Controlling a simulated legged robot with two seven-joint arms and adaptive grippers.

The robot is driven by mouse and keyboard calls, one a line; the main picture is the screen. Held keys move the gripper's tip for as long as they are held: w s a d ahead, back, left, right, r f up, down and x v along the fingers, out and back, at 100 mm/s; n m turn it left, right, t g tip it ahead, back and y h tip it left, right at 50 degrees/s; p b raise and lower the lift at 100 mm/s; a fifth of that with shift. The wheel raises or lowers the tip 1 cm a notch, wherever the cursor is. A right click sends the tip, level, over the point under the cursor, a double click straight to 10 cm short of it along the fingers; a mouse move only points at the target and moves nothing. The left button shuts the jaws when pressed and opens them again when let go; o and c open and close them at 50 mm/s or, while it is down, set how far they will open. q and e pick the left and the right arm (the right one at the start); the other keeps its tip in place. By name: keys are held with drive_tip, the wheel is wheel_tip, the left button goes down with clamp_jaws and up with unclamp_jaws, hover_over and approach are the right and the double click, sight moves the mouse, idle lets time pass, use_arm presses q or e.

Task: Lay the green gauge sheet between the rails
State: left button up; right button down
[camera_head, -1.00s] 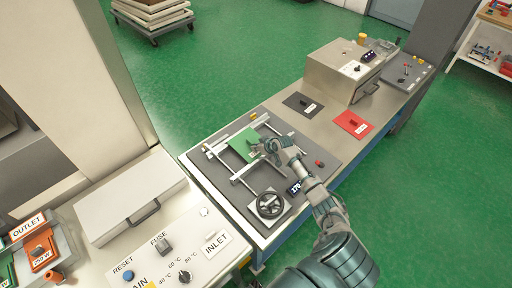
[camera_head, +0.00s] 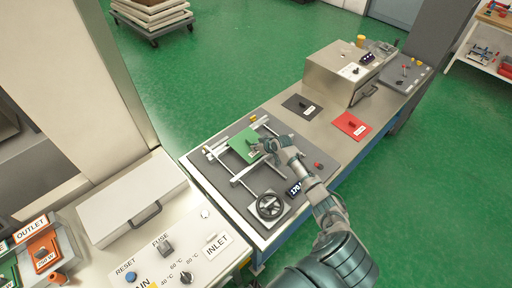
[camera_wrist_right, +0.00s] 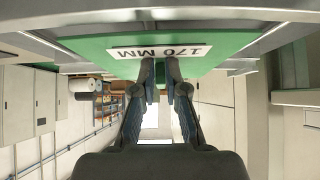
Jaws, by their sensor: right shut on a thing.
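The green gauge sheet (camera_head: 241,143) is over the silver rails (camera_head: 241,178) of the grey fixture. My right gripper (camera_head: 258,149) is shut on the sheet's handle at its right side. In the right wrist view the green sheet (camera_wrist_right: 95,46) fills the top, with a white "170 MM" label upside down, and my right fingertips (camera_wrist_right: 165,72) meet just below that label. I cannot tell whether the sheet rests on the fixture or hangs just above it. The gripper hides part of the sheet's right edge. My left gripper is not in view.
A black handwheel (camera_head: 270,205) and a display (camera_head: 295,188) reading 170 sit at the fixture's front. A black plate (camera_head: 302,105) and a red plate (camera_head: 351,125) lie on the bench to the right. A control panel (camera_head: 185,262) stands at the lower left.

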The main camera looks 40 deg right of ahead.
drive_tip(key=shift+d+r, duration=0.1)
drive_tip(key=shift+d, duration=0.05)
drive_tip(key=shift+d+g, duration=0.3)
idle(0.4)
drive_tip(key=shift+d+p, duration=0.15)
drive_tip(key=shift+p, duration=0.2)
idle(0.6)
drive_tip(key=shift+f+b, duration=0.8)
drive_tip(key=shift+f, duration=0.3)
drive_tip(key=c, duration=1.1)
unclamp_jaws()
